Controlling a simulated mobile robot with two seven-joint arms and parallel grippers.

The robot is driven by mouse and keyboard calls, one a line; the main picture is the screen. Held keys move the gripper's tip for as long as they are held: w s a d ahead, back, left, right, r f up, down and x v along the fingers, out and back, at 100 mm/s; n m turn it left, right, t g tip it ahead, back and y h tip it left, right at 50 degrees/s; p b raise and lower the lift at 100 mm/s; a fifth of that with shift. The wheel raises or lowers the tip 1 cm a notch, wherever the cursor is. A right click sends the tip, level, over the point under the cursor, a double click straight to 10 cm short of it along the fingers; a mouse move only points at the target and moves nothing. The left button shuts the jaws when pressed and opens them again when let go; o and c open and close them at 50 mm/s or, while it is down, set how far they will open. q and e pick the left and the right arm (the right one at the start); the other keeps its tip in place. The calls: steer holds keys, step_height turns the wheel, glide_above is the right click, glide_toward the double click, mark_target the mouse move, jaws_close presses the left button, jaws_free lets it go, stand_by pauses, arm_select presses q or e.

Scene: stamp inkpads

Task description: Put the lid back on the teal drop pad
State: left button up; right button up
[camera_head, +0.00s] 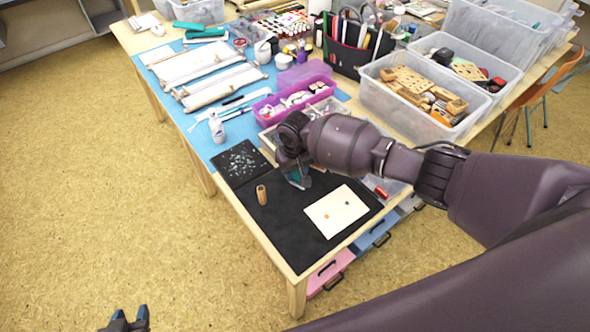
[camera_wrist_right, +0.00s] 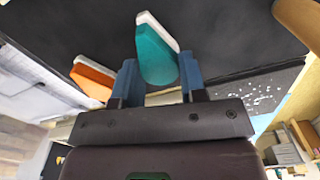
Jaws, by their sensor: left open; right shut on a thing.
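My right gripper (camera_head: 297,183) is low over the black mat at the table's near corner. In the right wrist view, its blue fingers (camera_wrist_right: 160,80) are shut on the teal drop-shaped lid (camera_wrist_right: 156,56). A white edge (camera_wrist_right: 160,27) shows along the teal piece's far side; I cannot tell whether it belongs to the lid or to a pad under it. An orange drop-shaped pad (camera_wrist_right: 92,80) with a white side lies left of the fingers. My left gripper (camera_head: 130,318) is open and empty over the floor at the lower left, away from the table.
A white card (camera_head: 342,211) with coloured dots lies on the black mat (camera_head: 296,238). A wooden stamp (camera_head: 261,195) stands left of my right gripper. A speckled black sheet (camera_head: 241,162), a white bottle (camera_head: 217,128) and a purple box (camera_head: 297,97) are behind. Clear bins (camera_head: 418,97) fill the back right.

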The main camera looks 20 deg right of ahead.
steer(key=shift+f, duration=0.2)
stand_by(0.7)
steer(key=shift+p, duration=0.3)
stand_by(0.5)
steer(key=o, duration=1.4)
steer(key=shift+c, duration=0.2)
